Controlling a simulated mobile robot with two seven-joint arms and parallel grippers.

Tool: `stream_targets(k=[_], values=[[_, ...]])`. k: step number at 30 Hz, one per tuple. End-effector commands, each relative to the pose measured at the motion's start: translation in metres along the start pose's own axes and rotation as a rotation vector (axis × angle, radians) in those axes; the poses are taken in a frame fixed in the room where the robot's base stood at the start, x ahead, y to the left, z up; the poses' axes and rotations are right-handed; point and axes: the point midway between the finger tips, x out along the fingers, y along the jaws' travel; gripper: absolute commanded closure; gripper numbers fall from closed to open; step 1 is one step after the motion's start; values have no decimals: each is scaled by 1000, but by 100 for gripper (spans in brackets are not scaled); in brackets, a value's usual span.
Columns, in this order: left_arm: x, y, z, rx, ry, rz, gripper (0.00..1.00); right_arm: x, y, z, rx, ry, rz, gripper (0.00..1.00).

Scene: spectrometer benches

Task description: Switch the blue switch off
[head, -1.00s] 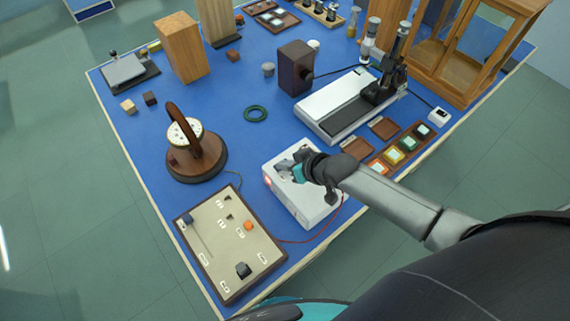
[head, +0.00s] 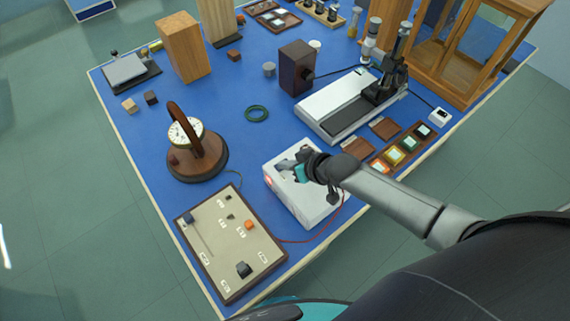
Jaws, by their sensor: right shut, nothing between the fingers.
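A beige control panel (head: 232,232) in a brown frame lies at the table's near edge. It carries a small dark-blue control (head: 188,217) at the upper left end of a slot, an orange control (head: 249,224) and a black knob (head: 243,269). A white box (head: 307,205) with a lit red spot on its left side stands to the right of the panel. My right gripper (head: 288,165) is shut and empty over the top of this box. It hides part of the box top, so I cannot tell whether a switch is under it. My left gripper is not in view.
A round dial on a wooden base (head: 196,166) stands left of the white box. Brown trays with coloured squares (head: 408,143) and a white-and-black instrument (head: 345,107) lie to the right.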

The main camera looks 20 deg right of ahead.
Motion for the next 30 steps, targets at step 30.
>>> stream_targets(k=[30], values=[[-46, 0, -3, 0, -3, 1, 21, -37, 3, -32, 0, -5, 8, 100]])
